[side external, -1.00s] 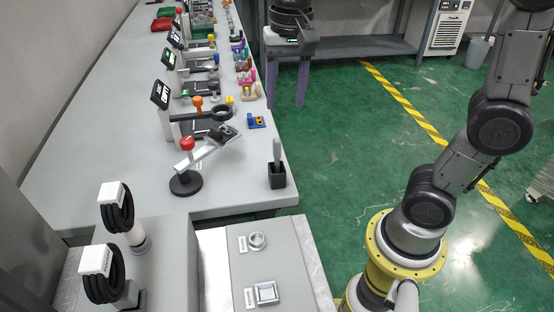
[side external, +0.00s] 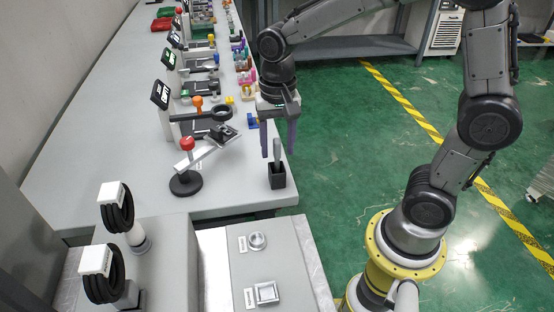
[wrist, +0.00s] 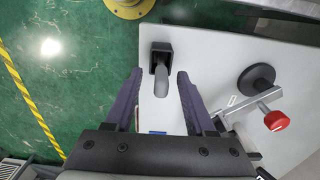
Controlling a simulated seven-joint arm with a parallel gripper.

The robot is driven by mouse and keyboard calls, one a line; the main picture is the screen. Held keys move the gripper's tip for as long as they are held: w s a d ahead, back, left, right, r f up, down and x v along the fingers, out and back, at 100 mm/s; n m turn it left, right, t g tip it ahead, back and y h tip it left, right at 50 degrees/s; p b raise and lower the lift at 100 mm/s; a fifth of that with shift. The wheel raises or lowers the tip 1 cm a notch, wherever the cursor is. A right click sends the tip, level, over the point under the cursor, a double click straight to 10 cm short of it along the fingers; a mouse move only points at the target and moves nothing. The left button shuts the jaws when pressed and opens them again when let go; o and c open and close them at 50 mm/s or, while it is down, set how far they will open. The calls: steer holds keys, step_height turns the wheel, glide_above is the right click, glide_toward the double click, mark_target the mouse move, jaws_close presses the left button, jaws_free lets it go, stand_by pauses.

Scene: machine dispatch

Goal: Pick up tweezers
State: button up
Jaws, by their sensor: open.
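The tweezers (side external: 276,152) look like a grey upright piece standing in a small black square holder (side external: 277,179) near the table's right edge. In the wrist view the grey tweezers (wrist: 161,82) stick out of the black holder (wrist: 160,51) toward the camera. My gripper (side external: 277,150) is open with its purple fingers pointing down, above and around the tweezers' upper part. In the wrist view my gripper's fingertips (wrist: 160,75) lie to either side of the tweezers, with gaps on both sides. I cannot tell its exact height or depth relative to them.
A stand with a round black base (side external: 186,183), a red knob (side external: 187,144) and a tilted arm is left of the holder. A blue piece (side external: 252,121) lies behind. Several similar stations line the table (side external: 90,170). The table's right edge is close to the holder.

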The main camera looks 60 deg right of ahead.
mark_target(277, 156)
steer(key=shift+f, duration=1.6)
jaws_close()
